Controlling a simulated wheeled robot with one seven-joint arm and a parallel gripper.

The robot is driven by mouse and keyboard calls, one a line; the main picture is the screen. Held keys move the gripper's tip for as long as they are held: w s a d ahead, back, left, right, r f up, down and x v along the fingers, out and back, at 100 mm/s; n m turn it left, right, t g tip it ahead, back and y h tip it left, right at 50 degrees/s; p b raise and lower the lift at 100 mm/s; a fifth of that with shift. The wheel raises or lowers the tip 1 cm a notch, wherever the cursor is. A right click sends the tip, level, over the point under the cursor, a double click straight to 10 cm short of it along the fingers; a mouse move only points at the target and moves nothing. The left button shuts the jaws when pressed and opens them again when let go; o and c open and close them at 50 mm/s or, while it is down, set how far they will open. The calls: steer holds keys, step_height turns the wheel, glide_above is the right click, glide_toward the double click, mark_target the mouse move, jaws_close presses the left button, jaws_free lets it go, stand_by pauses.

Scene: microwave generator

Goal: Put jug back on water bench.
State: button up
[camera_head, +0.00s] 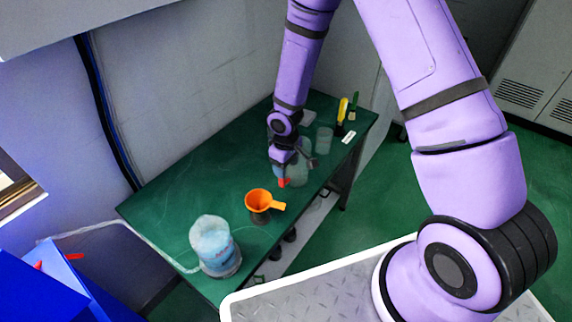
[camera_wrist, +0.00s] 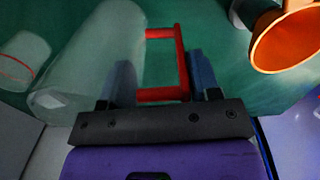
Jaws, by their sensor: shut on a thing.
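The jug (camera_head: 299,172) is clear with a red handle and is at the bench's far half in the head view. In the wrist view its see-through body (camera_wrist: 92,55) lies left of my gripper, and the red handle (camera_wrist: 182,65) is between the fingers. My gripper (camera_head: 283,168) is shut on the jug by this handle. The green-topped water bench (camera_head: 190,185) runs along the wall. I cannot tell whether the jug's base touches the bench top.
A clear beaker (camera_head: 324,140) and yellow and green-handled tools (camera_head: 343,109) are at the far end. The bench's left middle is clear.

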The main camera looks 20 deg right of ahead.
steer(key=o, duration=1.4)
steer(key=shift+f, duration=0.1)
steer(key=s+d+r+m+t, duration=0.1)
steer(key=d+r, duration=0.1)
steer(key=r, duration=1)
steer(key=s+d+r+m, duration=0.1)
steer(key=s+d+r, duration=0.15)
steer(key=r, duration=1.05)
steer(key=s+d+r+m+t, duration=0.1)
steer(key=s+d+r, duration=0.1)
steer(key=s+r, duration=0.4)
steer(key=s+d+r+m+t, duration=0.1)
steer(key=s+d+r+m, duration=0.1)
steer(key=s+r, duration=0.5)
steer(key=s+d+r+m+t, duration=0.2)
steer(key=s+r, duration=0.4)
steer(key=s, duration=0.3)
steer(key=shift+d+r, duration=0.15)
steer(key=shift+d, duration=0.45)
